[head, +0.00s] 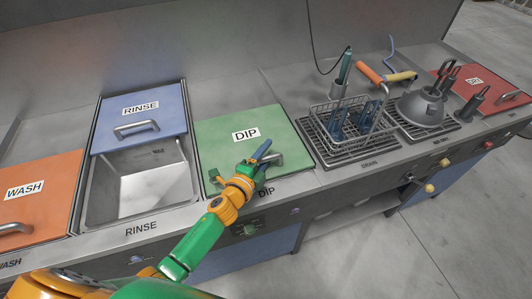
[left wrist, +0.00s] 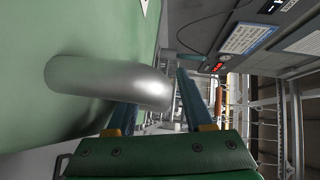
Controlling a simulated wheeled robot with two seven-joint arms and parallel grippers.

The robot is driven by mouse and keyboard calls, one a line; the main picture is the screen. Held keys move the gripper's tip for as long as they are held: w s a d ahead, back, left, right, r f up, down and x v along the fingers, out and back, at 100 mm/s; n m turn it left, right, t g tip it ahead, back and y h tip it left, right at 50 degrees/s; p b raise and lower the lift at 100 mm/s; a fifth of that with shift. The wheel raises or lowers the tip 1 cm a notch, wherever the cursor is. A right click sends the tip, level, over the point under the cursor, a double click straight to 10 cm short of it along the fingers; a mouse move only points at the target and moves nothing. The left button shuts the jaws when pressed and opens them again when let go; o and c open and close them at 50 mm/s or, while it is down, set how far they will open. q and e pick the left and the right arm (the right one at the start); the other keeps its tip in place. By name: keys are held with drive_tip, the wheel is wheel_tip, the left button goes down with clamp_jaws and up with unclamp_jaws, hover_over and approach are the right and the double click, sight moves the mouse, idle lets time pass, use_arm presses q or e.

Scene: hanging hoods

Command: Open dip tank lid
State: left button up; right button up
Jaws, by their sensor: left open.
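The green dip tank lid (head: 215,140), labelled DIP, lies closed over its tank in the middle of the counter. Its metal bar handle (head: 274,160) is near the front edge, partly covered by my left gripper (head: 264,152). My left gripper is open at the handle. In the left wrist view the handle (left wrist: 105,80) crosses in front of one finger, and its rounded end reaches towards the gap between the fingers (left wrist: 158,95). I cannot tell whether they touch. The green lid surface (left wrist: 60,120) fills the left of that view. My right gripper is not in view.
Left of the lid are an open rinse basin (head: 150,186) with its blue lid (head: 142,117) slid back, and an orange wash lid (head: 42,185). To the right stand a wire basket (head: 347,128), a metal hood (head: 420,108) and a red lid (head: 470,85).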

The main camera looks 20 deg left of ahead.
use_arm(q)
clamp_jaws()
idle(1.4)
